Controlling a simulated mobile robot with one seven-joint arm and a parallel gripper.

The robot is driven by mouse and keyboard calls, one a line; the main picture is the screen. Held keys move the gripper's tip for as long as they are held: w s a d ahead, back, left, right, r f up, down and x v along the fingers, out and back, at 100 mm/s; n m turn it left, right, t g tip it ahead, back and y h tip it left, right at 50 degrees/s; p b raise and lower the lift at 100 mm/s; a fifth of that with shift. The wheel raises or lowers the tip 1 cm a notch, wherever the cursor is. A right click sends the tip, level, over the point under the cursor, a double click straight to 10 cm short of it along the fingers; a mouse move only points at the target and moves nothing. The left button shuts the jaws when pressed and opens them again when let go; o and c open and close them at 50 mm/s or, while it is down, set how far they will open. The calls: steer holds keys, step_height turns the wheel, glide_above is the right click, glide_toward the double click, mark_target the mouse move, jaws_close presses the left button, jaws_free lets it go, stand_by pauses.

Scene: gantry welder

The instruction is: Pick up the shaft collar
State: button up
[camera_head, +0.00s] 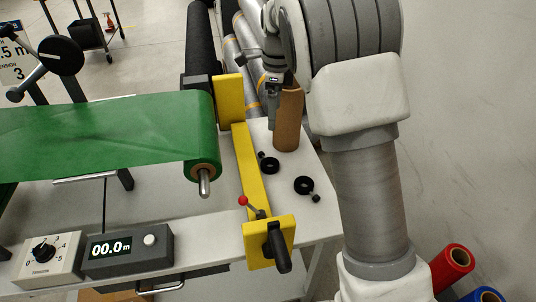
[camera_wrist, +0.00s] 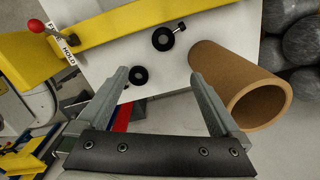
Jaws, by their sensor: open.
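Two black ring-shaped collars, each with a small knob at its side, lie flat on the white table. One collar (camera_head: 270,166) is between the yellow bar and the cardboard tube; it also shows in the wrist view (camera_wrist: 156,44). The other collar (camera_head: 304,178) is nearer the table's right edge and shows lower in the wrist view (camera_wrist: 132,76), partly behind the left finger. The frames do not show which one is meant. My gripper (camera_wrist: 157,76) is open and empty, above the table. In the head view it is by the tube's top, partly hidden by my arm.
The brown cardboard tube (camera_head: 288,120) stands on the table close to my gripper. The yellow bar (camera_head: 250,165) with a red-knobbed lever (camera_head: 243,201) bounds the left side. A green roll (camera_head: 200,140) lies beyond it. Grey rolls (camera_head: 243,50) are behind the table.

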step_height(320, 180, down, 3)
steer(key=w+a+m, duration=0.1)
steer(key=b, duration=0.2)
glide_above(269, 159)
steer(key=s, duration=0.2)
step_height(269, 159, down, 11)
steer(key=shift+w+f, duration=0.1)
steer(key=shift+w+f+b, duration=0.1)
steer(key=shift+f+b, duration=0.35)
steer(key=shift+f, duration=2.45)
steer(key=shift+c, duration=0.2)
steer(key=c, duration=1.5)
